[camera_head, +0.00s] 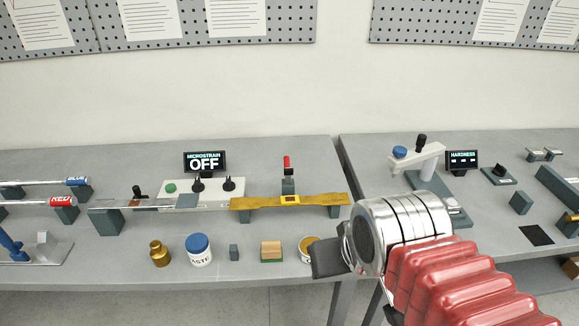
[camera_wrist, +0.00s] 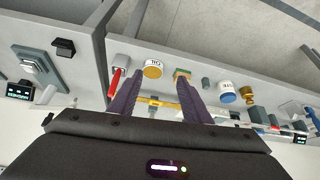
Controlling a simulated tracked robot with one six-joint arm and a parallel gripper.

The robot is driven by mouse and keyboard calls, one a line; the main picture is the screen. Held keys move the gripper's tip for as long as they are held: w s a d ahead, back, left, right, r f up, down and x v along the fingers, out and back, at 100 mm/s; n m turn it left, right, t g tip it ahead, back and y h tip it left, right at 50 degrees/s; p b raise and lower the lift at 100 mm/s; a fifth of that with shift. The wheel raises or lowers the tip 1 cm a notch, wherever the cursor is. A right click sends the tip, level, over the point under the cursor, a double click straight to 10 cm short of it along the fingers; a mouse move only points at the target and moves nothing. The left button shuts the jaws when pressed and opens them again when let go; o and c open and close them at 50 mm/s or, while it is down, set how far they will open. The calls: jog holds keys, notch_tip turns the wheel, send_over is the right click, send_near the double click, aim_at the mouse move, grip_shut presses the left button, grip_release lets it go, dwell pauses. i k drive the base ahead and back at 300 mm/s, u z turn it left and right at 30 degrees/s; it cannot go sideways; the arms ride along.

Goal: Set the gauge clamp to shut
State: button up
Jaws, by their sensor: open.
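The gauge clamp, with a red-tipped upright handle (camera_head: 287,164) on a grey block, stands just behind the middle of a gold dog-bone strip (camera_head: 254,202). The strip rests across two dark supports and has a yellow square at its middle.
A round tin (camera_head: 306,248), wooden-topped block (camera_head: 271,251), small grey block (camera_head: 234,253), paste jar (camera_head: 199,250) and brass weight (camera_head: 159,254) line the front edge. A display reading OFF (camera_head: 205,162) stands behind. A gap separates this bench from the right one.

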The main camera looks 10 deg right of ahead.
aim_at(288, 171)
jog(key=k, duration=1.25)
jog(key=u, duration=0.35)
jog(key=i, duration=1.6)
jog(key=z, duration=0.6)
